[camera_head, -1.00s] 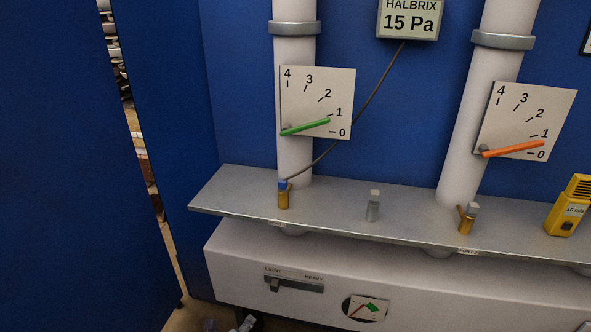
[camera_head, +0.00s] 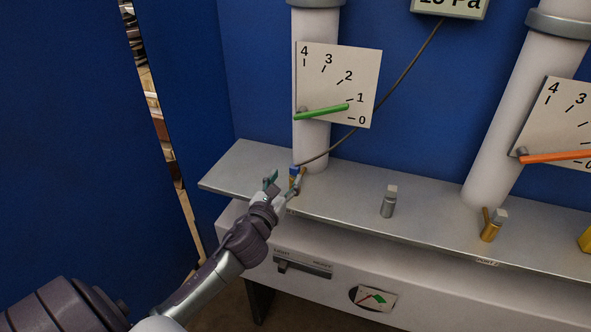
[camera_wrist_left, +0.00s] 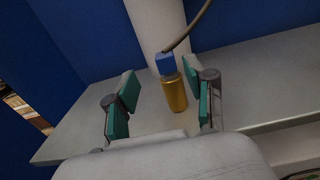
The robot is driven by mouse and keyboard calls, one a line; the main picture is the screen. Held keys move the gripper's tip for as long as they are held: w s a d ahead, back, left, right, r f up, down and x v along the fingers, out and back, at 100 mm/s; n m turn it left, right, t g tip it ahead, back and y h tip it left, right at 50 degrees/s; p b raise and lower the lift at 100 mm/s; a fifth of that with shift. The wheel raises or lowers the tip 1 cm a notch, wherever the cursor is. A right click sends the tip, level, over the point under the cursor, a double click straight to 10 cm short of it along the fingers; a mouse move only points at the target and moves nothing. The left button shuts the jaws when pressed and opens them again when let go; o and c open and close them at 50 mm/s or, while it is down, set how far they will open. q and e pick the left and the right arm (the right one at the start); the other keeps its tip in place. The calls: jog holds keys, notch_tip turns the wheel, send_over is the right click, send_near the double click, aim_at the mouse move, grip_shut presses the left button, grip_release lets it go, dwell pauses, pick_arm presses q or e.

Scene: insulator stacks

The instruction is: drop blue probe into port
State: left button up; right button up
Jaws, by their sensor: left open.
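The blue probe (camera_head: 294,170) is a small blue block on a thin dark cable. It sits on top of an upright brass fitting (camera_wrist_left: 175,95) on the grey shelf, in front of the left white tube. It also shows in the left wrist view (camera_wrist_left: 166,64). My left gripper (camera_head: 284,182) is open. In the left wrist view its green-padded fingers (camera_wrist_left: 160,88) stand on either side of the fitting, with visible gaps and nothing held. A silver fitting (camera_head: 388,203) and a brass fitting with a side lever (camera_head: 491,226) stand further right. My right gripper is out of view.
The shelf (camera_head: 345,200) runs along the blue wall; its surface between the fittings is clear. The cable (camera_head: 400,80) rises to a display box (camera_head: 450,8). Dial plates hang on both tubes (camera_head: 340,85). A slider (camera_head: 303,264) and gauge (camera_head: 373,298) are below.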

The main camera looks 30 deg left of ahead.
aim_at(293, 172)
pick_arm(q)
jog(key=shift+w, duration=0.3)
jog(key=shift+w+r, duration=0.1)
jog(key=shift+w, duration=0.15)
jog(key=x, duration=0.1)
jog(key=p+x, duration=0.1)
jog(key=x, duration=0.2)
jog(key=shift+w+d+p, duration=0.25)
jog(key=shift+w+p, duration=0.1)
jog(key=shift+w, duration=0.05)
jog(key=shift+s, duration=0.15)
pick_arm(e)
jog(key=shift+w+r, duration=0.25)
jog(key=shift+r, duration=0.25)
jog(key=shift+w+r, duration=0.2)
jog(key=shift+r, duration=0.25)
pick_arm(q)
jog(key=shift+c, duration=1.3)
grip_shut()
